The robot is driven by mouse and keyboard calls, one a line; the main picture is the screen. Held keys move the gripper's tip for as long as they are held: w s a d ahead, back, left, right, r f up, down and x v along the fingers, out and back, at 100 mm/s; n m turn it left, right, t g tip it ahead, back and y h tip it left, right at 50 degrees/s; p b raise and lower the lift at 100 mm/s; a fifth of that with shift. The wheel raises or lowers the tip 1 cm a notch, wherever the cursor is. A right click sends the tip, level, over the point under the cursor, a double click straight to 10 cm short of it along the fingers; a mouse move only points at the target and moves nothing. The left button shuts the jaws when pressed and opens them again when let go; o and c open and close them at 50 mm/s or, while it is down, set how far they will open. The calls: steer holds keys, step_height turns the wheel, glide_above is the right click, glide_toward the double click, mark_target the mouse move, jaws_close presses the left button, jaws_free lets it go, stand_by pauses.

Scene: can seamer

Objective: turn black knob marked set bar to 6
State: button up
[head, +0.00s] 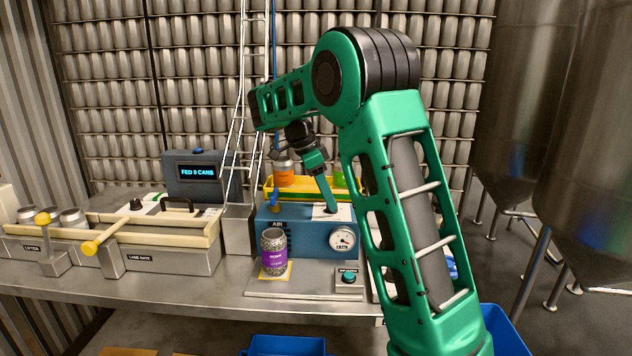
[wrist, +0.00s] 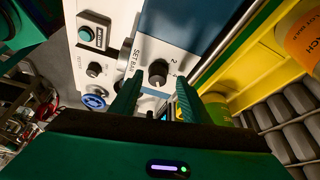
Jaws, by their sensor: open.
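The black knob (wrist: 157,73) marked SET BAR sits on a white plate (wrist: 185,30) on the blue air box. It shows in the wrist view, with the numbers 2 and 4 readable beside it; its exact setting is hard to tell. My gripper (wrist: 156,92) is open, with its two green fingers apart and the knob between and just beyond their tips. I cannot tell whether they touch it. In the head view my gripper (head: 331,207) points down at the white plate on top of the blue air box (head: 292,240), and hides the knob.
A round gauge (head: 342,239) is on the box's front. A purple-labelled can (head: 274,252) stands left of a green button (head: 348,277). A yellow tray (head: 268,188) with cans lies behind the box. A smaller black knob (wrist: 95,70) is near.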

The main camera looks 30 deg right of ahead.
steer(key=v, duration=0.9)
steer(key=shift+r, duration=0.25)
steer(key=shift+w+a, duration=0.1)
stand_by(0.3)
